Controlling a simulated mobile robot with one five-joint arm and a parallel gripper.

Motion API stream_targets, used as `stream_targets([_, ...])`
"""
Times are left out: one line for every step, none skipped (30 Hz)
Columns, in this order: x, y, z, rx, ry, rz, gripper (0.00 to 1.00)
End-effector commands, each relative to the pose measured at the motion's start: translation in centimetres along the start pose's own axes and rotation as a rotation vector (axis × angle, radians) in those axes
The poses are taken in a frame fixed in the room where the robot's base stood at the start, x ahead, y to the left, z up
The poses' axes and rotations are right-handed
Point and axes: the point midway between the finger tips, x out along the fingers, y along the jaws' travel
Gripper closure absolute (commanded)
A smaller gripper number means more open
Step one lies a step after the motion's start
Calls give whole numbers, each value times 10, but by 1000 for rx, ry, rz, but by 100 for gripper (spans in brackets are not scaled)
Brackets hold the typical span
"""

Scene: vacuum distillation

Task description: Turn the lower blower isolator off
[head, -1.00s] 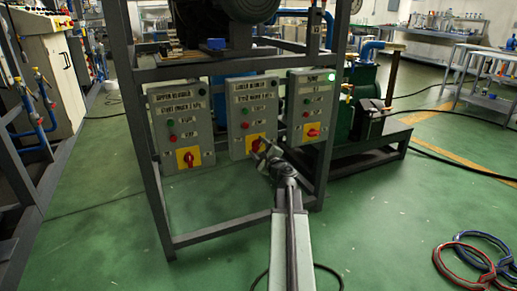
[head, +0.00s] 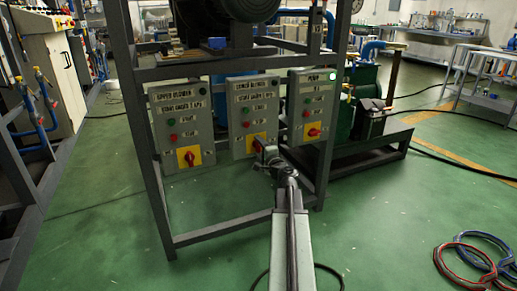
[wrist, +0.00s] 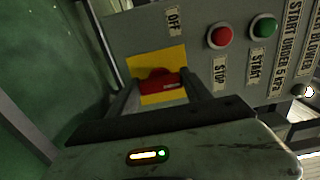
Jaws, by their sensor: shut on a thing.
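The lower blower panel (head: 252,100) is the middle of three grey control boxes on the frame. Its isolator has a red handle on a yellow plate, mostly hidden behind my gripper (head: 266,152) in the head view. In the wrist view the red handle (wrist: 160,82) sits on the yellow plate (wrist: 145,64), between my two fingers (wrist: 160,92). My gripper is shut on it. An OFF label (wrist: 173,20) is beside the plate. A red STOP button (wrist: 220,36) and a green START button (wrist: 263,27) are on the same panel.
The upper blower panel (head: 181,125) is on the left and the pump panel (head: 310,105) on the right, each with its own red handle. Dark frame posts and a low crossbar (head: 225,228) surround the panels. Hoses (head: 480,258) lie on the floor at right.

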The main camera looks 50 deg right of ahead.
Motion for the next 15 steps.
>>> stream_targets([1,0,2,-5,-5,-1,84])
stream_targets([1,0,2,-8,-5,-1,84])
stream_targets([1,0,2,-10,-5,-1,84])
stream_targets([1,0,2,-12,-5,-1,84])
stream_targets([1,0,2,-12,-5,-1,84])
stream_targets([1,0,2,-13,-5,0,84])
stream_targets([1,0,2,-13,-5,0,84])
stream_targets([1,0,2,-13,-5,0,84])
stream_targets([1,0,2,-13,-5,0,84])
stream_targets([1,0,2,-13,-4,0,84])
stream_targets([1,0,2,-13,-4,0,84])
stream_targets([1,0,2,-13,-4,0,84])
stream_targets([1,0,2,-13,-4,0,84])
stream_targets([1,0,2,-13,-4,0,84])
stream_targets([1,0,2,-13,-4,0,32])
